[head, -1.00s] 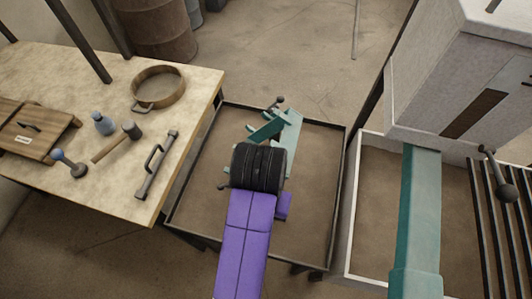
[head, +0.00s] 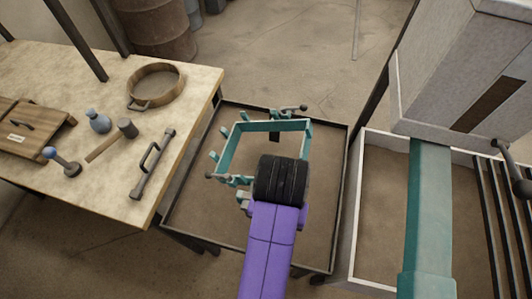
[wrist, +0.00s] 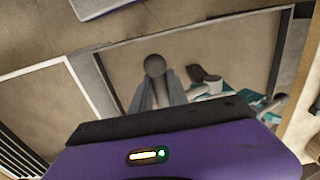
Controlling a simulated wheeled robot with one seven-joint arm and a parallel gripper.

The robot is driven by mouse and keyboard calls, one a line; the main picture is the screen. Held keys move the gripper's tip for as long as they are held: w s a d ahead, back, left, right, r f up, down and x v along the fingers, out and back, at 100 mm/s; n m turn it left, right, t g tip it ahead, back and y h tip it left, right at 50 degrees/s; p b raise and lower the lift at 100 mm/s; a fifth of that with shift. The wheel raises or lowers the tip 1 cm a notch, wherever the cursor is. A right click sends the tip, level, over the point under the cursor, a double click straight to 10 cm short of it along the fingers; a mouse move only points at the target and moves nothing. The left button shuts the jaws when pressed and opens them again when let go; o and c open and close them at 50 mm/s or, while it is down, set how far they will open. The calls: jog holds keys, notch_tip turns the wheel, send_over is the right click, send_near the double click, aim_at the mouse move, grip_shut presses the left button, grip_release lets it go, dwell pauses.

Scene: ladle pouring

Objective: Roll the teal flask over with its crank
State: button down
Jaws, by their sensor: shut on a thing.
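The teal flask (head: 265,127) is an open rectangular frame with pegs along its left side. It shows over the dark-rimmed sand tray in the head view; I cannot tell whether it lies level. A crank (head: 294,109) with a dark knob stands at its far side, and another knobbed arm (head: 210,176) at its near left. My gripper (head: 281,181) covers the flask's near right corner. In the wrist view its grey fingers (wrist: 158,92) are shut around a part with a round grey knob (wrist: 155,65), apparently a crank handle. The exact grip is partly hidden.
On the right stand a pale bin (head: 350,225) and a grey block. The tray (head: 190,228) has bare room at front left.

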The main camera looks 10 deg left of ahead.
jog(key=shift+d+f+b, duration=0.25)
jog(key=shift+f+b, duration=0.55)
jog(key=shift+f, duration=0.15)
jog(key=shift+d+f+b, duration=0.25)
jog(key=shift+f+b, duration=0.55)
jog(key=shift+f, duration=0.15)
jog(key=c, duration=1)
grip_release()
jog(key=shift+a, duration=0.1)
jog(key=shift+r, duration=0.1)
jog(key=s+r+p, duration=0.1)
jog(key=r+p, duration=0.1)
jog(key=s+r+p, duration=0.1)
jog(key=r+p, duration=0.1)
jog(key=s+r+p, duration=0.1)
jog(key=r+p, duration=0.2)
jog(key=shift+a, duration=0.15)
